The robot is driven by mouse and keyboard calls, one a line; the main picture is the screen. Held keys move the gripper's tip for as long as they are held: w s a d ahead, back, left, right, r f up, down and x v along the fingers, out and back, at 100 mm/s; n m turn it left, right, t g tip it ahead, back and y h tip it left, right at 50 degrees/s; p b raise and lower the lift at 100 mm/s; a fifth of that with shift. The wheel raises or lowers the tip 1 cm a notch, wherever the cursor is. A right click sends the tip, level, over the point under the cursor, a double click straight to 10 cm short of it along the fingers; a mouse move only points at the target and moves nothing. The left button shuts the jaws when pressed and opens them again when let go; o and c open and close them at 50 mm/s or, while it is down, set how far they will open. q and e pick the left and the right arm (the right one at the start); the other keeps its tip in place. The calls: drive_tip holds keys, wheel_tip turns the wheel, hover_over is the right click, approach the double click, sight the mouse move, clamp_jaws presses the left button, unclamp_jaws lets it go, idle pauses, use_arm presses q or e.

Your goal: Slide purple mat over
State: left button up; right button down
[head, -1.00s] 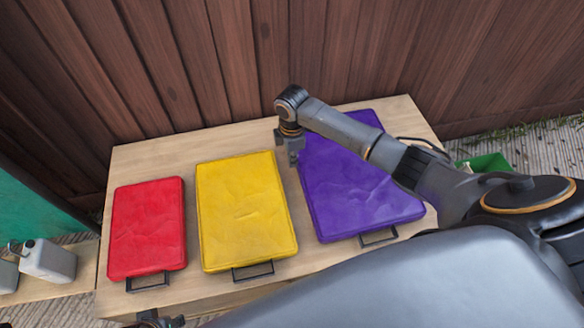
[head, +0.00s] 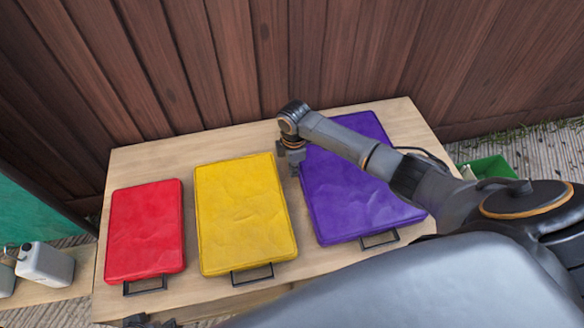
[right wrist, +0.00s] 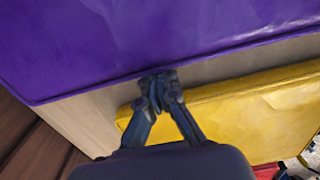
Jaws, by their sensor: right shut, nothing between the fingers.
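The purple mat (head: 350,200) lies flat on the right part of the wooden table, its black handle (head: 380,240) toward the front edge. My right arm crosses over its far part. My right gripper (head: 294,168) is shut and empty, pointing down at the mat's left side, over the gap beside the yellow mat (head: 243,215). In the right wrist view the closed fingertips (right wrist: 157,92) are at the edge of the purple mat (right wrist: 150,40); I cannot tell if they touch it. A dark piece at the bottom edge may be my left gripper (head: 148,321); its fingers are not clear.
The red mat (head: 145,230) lies at the left of the table (head: 160,155), with the yellow mat in the middle. A wooden wall (head: 230,60) stands behind. A green bin (head: 488,168) stands beyond the table's right side.

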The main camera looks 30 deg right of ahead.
sight(331, 162)
drive_tip(key=d+p, duration=0.1)
drive_tip(key=d, duration=0.1)
drive_tip(key=s+d+p, duration=0.1)
drive_tip(key=d, duration=0.2)
drive_tip(key=s+d+p, duration=0.1)
drive_tip(key=d, duration=0.1)
drive_tip(key=shift+d+r+p, duration=0.1)
drive_tip(key=shift+d+p, duration=0.2)
drive_tip(key=shift+d, duration=0.1)
drive_tip(key=d, duration=0.1)
drive_tip(key=s+d+p, duration=0.1)
drive_tip(key=d, duration=0.1)
drive_tip(key=shift+d, duration=0.2)
drive_tip(key=d, duration=0.2)
drive_tip(key=s+d, duration=0.1)
drive_tip(key=d, duration=0.2)
drive_tip(key=shift+s+d, duration=0.3)
drive_tip(key=shift+d, duration=0.35)
use_arm(q)
drive_tip(key=s+f+g, duration=0.1)
drive_tip(key=s+f, duration=0.3)
drive_tip(key=f, duration=1.3)
drive_tip(key=shift+a, duration=0.15)
drive_tip(key=shift+r, duration=0.1)
use_arm(e)
wheel_tip(331, 162, up, 12)
